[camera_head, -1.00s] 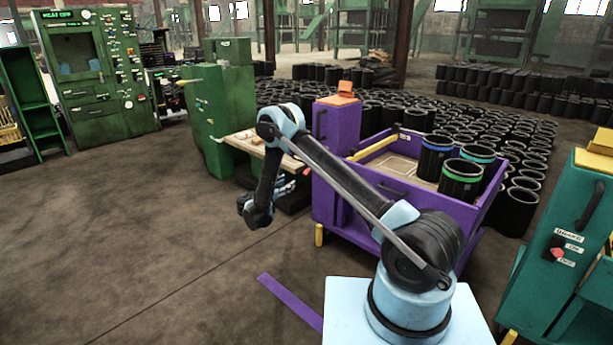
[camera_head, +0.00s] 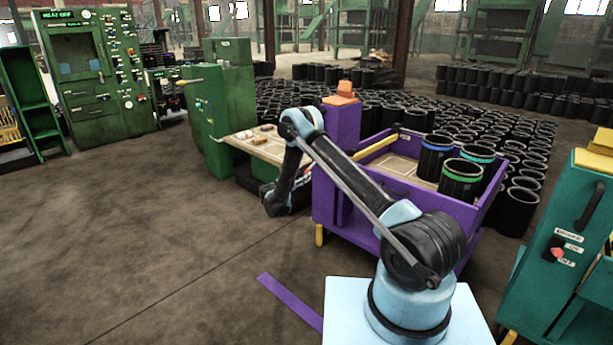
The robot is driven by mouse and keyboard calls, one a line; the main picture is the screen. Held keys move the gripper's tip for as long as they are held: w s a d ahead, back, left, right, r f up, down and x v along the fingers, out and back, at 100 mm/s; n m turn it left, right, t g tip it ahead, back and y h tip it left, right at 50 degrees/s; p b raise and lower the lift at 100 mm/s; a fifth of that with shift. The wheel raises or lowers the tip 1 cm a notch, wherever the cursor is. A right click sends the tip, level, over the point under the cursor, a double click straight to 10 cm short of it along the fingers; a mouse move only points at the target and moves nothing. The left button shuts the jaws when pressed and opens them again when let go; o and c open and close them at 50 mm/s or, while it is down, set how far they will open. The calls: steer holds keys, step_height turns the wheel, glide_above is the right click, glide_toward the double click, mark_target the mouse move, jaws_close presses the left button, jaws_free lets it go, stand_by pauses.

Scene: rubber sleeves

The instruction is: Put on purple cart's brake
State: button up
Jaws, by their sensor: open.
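The purple cart (camera_head: 345,218) stands right of centre, partly behind my arm. It has a tall purple post with an orange piece (camera_head: 345,89) on top and a yellow bar (camera_head: 375,147) along its tray. A small red spot (camera_head: 306,170) shows at the cart's left side beside my arm; I cannot tell whether it is the brake. My gripper (camera_head: 300,190) is at the bent-down end of my arm, just left of the cart, largely hidden by my arm links. It is open; nothing is seen in it. I cannot tell whether it touches the cart.
Black sleeves with blue, teal and green bands (camera_head: 461,180) stand in the cart's tray. A wooden-topped bench (camera_head: 258,146) is behind my gripper. A teal cabinet (camera_head: 562,250) with a red switch and labels stands at right. Floor at left is clear; a purple strip (camera_head: 289,301) marks it.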

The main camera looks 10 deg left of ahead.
mark_target(312, 166)
steer(key=shift+x, duration=1.9)
jaws_close()
